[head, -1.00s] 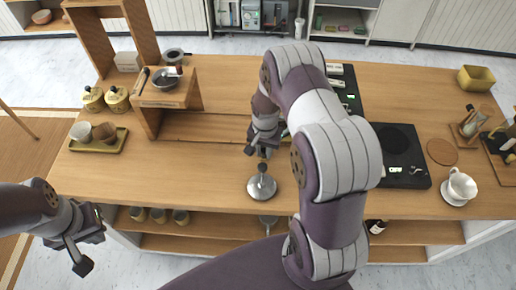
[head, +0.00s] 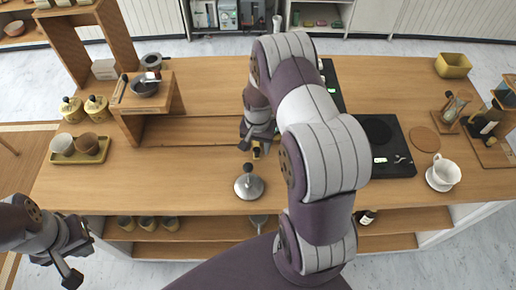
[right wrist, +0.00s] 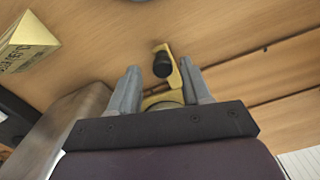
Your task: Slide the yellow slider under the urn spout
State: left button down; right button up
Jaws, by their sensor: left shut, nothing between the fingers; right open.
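A yellow piece with a black knob (right wrist: 163,65), which looks like the slider, lies on the wood in the right wrist view. My right gripper (right wrist: 163,80) is open, its two fingers on either side of the piece's near part; I cannot tell whether they touch it. In the head view a bit of yellow and black (head: 257,152) shows just below my right gripper (head: 250,140), over the middle of the counter. My left gripper (head: 75,268) is shut and empty, off the counter's left front. I cannot make out the urn or its spout; my right arm covers part of the counter.
A round silver piece (head: 249,186) stands near the front edge, close to my right gripper. A wooden stand (head: 133,124), a tray (head: 98,155) with cups and yellow jars (head: 72,109) are at left.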

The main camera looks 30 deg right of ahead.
notch_tip(320, 180, up, 11)
jog(key=b, duration=0.1)
jog(key=shift+f+b, duration=0.15)
jog(key=shift+b, duration=0.15)
jog(key=shift+s+d, duration=0.1)
